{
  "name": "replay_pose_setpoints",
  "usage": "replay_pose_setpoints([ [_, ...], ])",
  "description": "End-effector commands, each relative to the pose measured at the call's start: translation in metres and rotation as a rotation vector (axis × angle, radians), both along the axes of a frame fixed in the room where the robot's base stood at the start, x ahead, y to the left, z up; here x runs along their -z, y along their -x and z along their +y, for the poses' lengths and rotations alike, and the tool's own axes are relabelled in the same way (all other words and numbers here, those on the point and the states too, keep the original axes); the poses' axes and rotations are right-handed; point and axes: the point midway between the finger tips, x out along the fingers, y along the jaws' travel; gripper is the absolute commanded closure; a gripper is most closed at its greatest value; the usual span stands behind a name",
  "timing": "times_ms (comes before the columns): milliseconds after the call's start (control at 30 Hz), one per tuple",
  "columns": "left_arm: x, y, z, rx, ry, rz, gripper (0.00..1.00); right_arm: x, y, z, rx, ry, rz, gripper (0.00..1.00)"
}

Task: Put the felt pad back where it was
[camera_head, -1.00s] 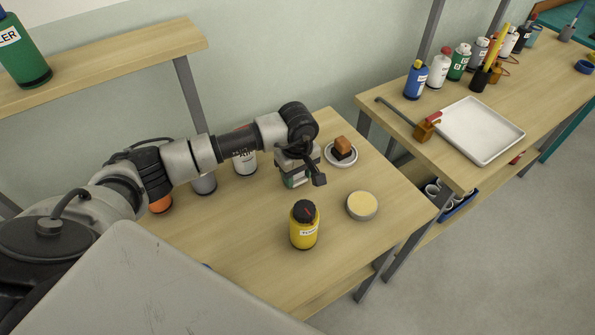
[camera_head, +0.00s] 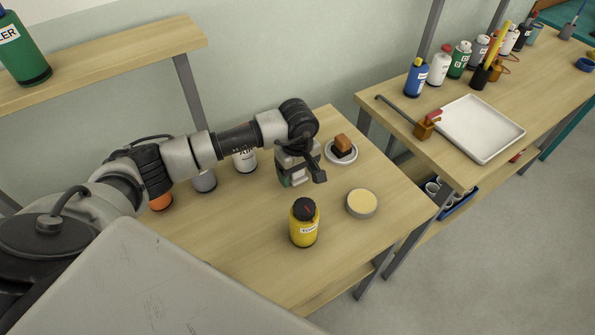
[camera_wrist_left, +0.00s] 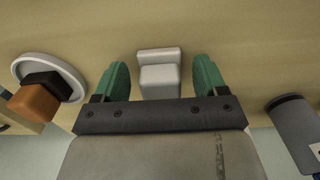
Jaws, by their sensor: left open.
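My left gripper (camera_head: 292,183) is low over the middle bench, near its back. In the left wrist view its two green fingers (camera_wrist_left: 160,78) are apart. A pale grey-white block with a raised back edge (camera_wrist_left: 160,80) lies between them, with a gap on each side. It may be the felt pad, but I cannot tell for sure. The gripper hides it in the head view. A white dish (camera_head: 329,155) beside the gripper holds a brown block on a black base (camera_head: 344,144). It also shows in the wrist view (camera_wrist_left: 36,100). My right gripper is not in view.
A yellow bottle (camera_head: 304,226) and a round tin with a pale yellow top (camera_head: 362,203) stand in front of the gripper. A white-labelled can (camera_head: 244,160) stands to its left. The right bench holds a white tray (camera_head: 480,130) and several bottles. The middle bench's front is clear.

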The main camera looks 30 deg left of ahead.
Motion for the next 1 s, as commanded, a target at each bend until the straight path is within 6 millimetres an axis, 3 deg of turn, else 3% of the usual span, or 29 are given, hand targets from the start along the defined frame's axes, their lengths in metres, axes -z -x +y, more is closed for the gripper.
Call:
replay_pose_setpoints([
  [500,-0.100,-0.001,0.001,0.001,0.000,-0.007,0.28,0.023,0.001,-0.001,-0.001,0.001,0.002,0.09],
  [700,-0.114,-0.001,0.001,0.000,0.000,-0.004,0.28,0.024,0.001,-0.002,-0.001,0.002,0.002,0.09],
  [1000,-0.115,-0.001,0.001,0.000,0.000,-0.002,0.28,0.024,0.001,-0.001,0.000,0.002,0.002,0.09],
])
